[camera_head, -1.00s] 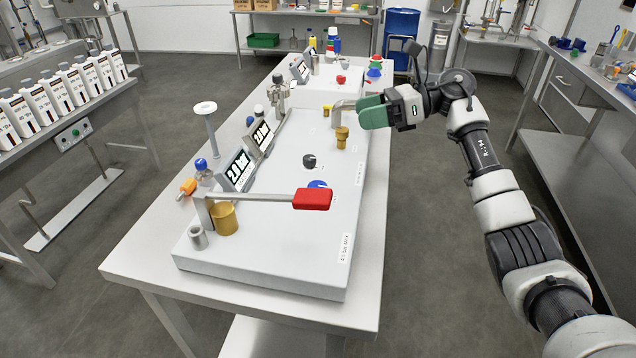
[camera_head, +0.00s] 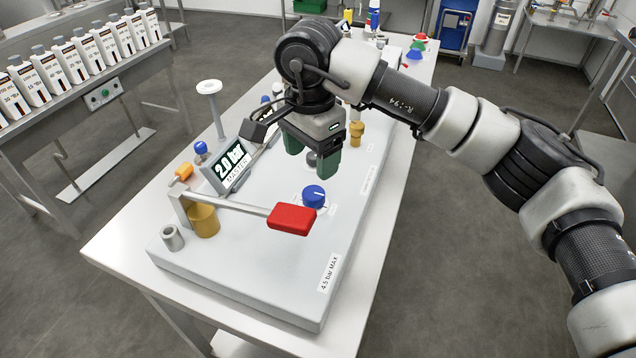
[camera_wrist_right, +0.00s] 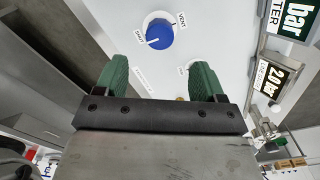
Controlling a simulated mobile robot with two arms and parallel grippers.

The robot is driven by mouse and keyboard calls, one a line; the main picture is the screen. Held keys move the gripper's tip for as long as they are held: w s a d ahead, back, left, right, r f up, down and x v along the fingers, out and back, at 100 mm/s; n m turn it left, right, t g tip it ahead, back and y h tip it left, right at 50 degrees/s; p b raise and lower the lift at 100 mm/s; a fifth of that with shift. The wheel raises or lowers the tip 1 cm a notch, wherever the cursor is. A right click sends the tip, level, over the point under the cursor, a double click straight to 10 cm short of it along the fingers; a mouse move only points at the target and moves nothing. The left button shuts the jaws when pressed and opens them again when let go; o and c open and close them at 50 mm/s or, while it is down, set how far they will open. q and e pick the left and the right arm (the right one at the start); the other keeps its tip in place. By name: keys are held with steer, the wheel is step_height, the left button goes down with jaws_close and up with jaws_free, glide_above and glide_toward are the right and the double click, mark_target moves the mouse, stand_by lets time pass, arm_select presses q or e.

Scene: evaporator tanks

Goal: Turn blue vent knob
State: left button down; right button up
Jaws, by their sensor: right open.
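The blue vent knob (camera_head: 314,196) sits on the white panel (camera_head: 270,268), just behind the red lever handle (camera_head: 291,219). My left gripper is not in view.
The red-handled lever stands close in front of the knob. A display reading 2.0 bar (camera_head: 232,163), a brass cup (camera_head: 204,220) and a brass fitting (camera_head: 356,132) are on the panel. The panel's front right is clear.

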mark_target(313, 192)
steer(key=f, duration=0.5)
steer(key=shift+w+d+f+p, duration=0.1)
steer(key=shift+d+f+p, duration=0.1)
steer(key=shift+p, duration=0.2)
steer(key=shift+f, duration=1.65)
steer(key=shift+c, duration=1)
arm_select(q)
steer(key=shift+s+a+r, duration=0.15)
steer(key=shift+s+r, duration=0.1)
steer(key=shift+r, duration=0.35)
arm_select(e)
steer(key=c, duration=0.7)
